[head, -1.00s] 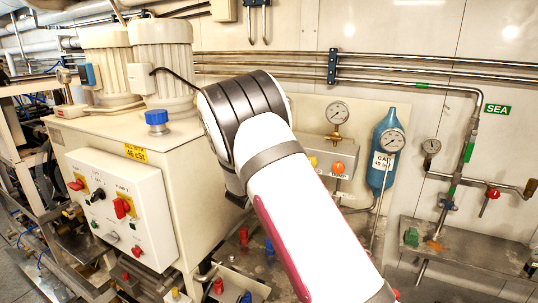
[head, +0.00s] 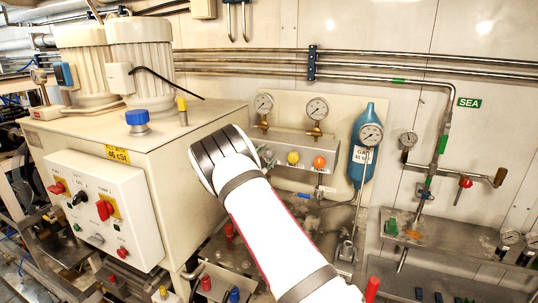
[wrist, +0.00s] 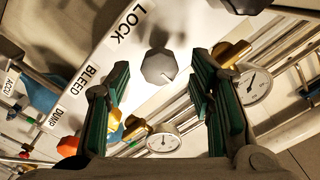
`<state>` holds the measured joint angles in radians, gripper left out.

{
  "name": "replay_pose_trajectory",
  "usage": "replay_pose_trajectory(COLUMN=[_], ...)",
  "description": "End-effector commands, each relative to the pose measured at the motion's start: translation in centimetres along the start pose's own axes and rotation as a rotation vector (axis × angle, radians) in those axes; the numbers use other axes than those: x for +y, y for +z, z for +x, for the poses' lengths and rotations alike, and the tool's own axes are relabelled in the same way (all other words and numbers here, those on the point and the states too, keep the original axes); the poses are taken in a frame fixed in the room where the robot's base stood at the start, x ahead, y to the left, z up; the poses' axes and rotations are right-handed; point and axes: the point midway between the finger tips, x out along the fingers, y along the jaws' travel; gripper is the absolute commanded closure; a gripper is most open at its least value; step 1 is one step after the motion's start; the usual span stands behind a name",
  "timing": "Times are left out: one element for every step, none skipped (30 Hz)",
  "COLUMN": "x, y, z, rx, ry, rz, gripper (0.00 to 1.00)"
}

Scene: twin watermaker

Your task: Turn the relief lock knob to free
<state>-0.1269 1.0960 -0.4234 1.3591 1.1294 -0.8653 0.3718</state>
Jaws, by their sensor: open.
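The relief lock knob is the grey faceted knob (wrist: 158,67) beside the LOCK label (wrist: 128,24) in the wrist view. A small pale mark shows near its lower right edge. My gripper (wrist: 160,80) is open, with a green-padded finger on each side of the picture and the knob in the gap between them. The fingers do not appear to touch the knob; the depth between them is hard to tell.
Yellow (head: 293,157) and orange (head: 319,162) knobs sit right of my arm's end in the head view. Gauges (head: 317,108) stand above them. A blue cylinder (head: 362,165) is to the right. A large cream tank (head: 190,130) borders the left.

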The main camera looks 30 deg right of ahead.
Motion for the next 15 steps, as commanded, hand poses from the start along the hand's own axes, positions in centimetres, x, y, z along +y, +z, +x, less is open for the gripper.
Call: replay_pose_trajectory(x=[0.1,0.1,0.1,0.1,0.1,0.1,0.1,0.1,0.1,0.0,0.0,0.0,0.0,0.0,0.0], y=[0.0,0.0,0.0,0.0,0.0,0.0,0.0,0.0,0.0,0.0,0.0,0.0,0.0,0.0,0.0], z=[0.9,1.2,1.7,2.0,2.2,2.5,2.7,2.8,2.9,3.0,3.0,3.0,3.1,3.1,3.0], rx=[0.002,0.002,0.001,0.001,0.001,0.001,0.001,0.001,0.001,0.000,0.000,0.000,0.000,0.000,0.000], ry=[0.000,0.000,0.000,0.001,0.001,0.001,0.001,0.001,0.001,0.001,0.001,0.001,0.001,0.001,0.001], rz=[-0.001,0.000,0.001,0.001,0.001,0.000,0.000,0.000,0.000,0.000,0.000,0.000,0.000,0.000,0.000], gripper=[0.51,0.51,0.51,0.51,0.51,0.51,0.51,0.51,0.51,0.51,0.51,0.51,0.51,0.51,0.51])
